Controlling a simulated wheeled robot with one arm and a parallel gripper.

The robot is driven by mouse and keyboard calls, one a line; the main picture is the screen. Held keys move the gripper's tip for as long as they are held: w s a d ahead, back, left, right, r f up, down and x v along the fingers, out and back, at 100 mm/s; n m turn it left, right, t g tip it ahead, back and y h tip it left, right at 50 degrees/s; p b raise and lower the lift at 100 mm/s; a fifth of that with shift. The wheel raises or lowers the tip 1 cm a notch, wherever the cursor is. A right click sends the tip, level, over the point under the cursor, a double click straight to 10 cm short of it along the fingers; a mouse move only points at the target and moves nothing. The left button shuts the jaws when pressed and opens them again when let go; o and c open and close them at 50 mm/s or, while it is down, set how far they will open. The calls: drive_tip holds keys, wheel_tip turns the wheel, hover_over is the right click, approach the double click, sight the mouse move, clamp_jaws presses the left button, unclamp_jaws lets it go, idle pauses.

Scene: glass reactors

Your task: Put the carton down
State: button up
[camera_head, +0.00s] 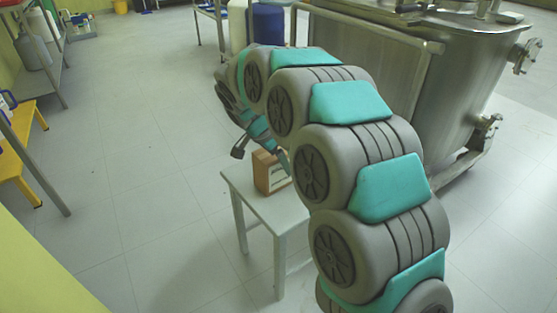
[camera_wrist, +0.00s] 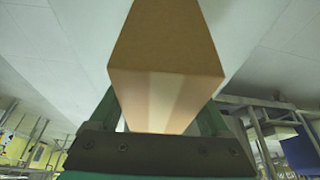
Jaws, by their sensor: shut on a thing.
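A brown carton (camera_head: 271,172) with a pale label on its front stands upright at the white table (camera_head: 276,211) in the head view. My gripper (camera_head: 262,153) is at the carton's top, reaching down from above. In the wrist view the carton (camera_wrist: 166,50) fills the middle, between the two fingers of my gripper (camera_wrist: 160,118), which is shut on it. The carton's underside is at or just above the tabletop; I cannot tell whether it touches. My arm hides the table's right part.
A large steel reactor (camera_head: 455,80) stands right of the table, behind my arm. A blue drum (camera_head: 266,24) is at the back. Shelving (camera_head: 36,48) and a yellow bench (camera_head: 22,150) line the left. The floor left of the table is clear.

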drive_tip(key=shift+f, duration=0.15)
drive_tip(key=o, duration=1.5)
drive_tip(key=shift+r, duration=0.3)
drive_tip(key=v, duration=1.1)
drive_tip(key=shift+s+a+r, duration=0.15)
drive_tip(key=shift+a+r, duration=0.05)
drive_tip(key=shift+r, duration=0.1)
drive_tip(key=shift+d, duration=0.15)
